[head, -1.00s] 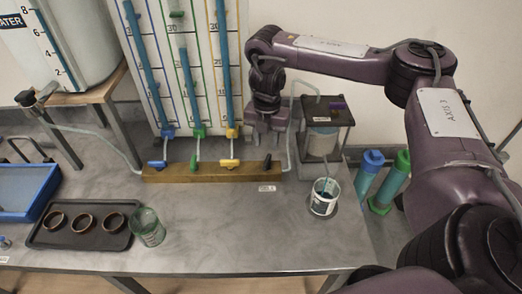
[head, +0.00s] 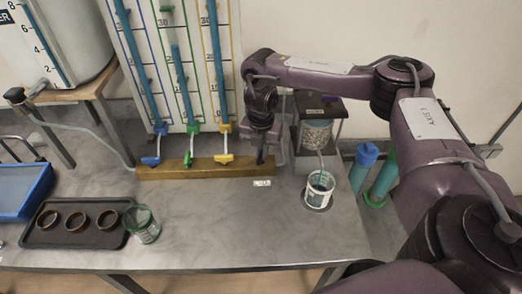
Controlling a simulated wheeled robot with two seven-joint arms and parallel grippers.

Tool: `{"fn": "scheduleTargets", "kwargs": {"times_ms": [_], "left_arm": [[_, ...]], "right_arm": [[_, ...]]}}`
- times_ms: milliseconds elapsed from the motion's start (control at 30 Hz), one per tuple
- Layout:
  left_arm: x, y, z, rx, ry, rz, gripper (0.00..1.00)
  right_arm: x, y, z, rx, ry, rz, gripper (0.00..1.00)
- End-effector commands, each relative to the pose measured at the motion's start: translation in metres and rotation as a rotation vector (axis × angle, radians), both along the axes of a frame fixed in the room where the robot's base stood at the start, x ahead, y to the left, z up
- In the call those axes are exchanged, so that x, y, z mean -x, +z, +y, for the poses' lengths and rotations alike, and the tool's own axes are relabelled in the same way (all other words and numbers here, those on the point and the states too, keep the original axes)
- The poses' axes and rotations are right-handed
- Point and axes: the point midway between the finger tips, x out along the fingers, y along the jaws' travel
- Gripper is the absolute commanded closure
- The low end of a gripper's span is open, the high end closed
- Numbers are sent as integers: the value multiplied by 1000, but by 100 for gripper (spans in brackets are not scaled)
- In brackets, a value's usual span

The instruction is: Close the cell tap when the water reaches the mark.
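A wooden bar (head: 200,169) on the bench carries small taps with blue (head: 151,161), green (head: 188,160) and yellow (head: 224,158) levers. A black lever (head: 261,156) stands at its right end. My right gripper (head: 262,147) points down right over this black lever; whether the fingers touch it is too small to tell. The cell (head: 317,131), a clear cylinder with grainy filling in a dark frame, stands to the right. Below it is a white measuring cup (head: 317,197) with a teal streak entering it and dark marks on its side; its water level is unclear. My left gripper is not in view.
A gauge board (head: 176,100) with teal-filled tubes stands behind the bar. Teal cylinders (head: 360,168) stand right. The bench middle is clear.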

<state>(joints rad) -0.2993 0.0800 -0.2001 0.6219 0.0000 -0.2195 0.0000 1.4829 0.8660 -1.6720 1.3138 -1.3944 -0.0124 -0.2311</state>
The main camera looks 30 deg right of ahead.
Motion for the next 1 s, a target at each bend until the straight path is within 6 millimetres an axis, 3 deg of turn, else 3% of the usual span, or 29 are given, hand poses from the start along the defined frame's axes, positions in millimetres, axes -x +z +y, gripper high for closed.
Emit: {"fn": "scheduleTargets", "kwargs": {"times_ms": [233,533,800,833,1000], "left_arm": [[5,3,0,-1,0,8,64],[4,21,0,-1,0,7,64],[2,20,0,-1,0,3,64],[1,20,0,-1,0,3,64],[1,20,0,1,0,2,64]], "right_arm": [[0,1,0,-1,-21,1,100],[0,2,0,0,-263,1,100],[0,1,0,1,-273,-1,100],[0,1,0,1,-272,-1,87],[0,1,0,1,-272,-1,66]]}}
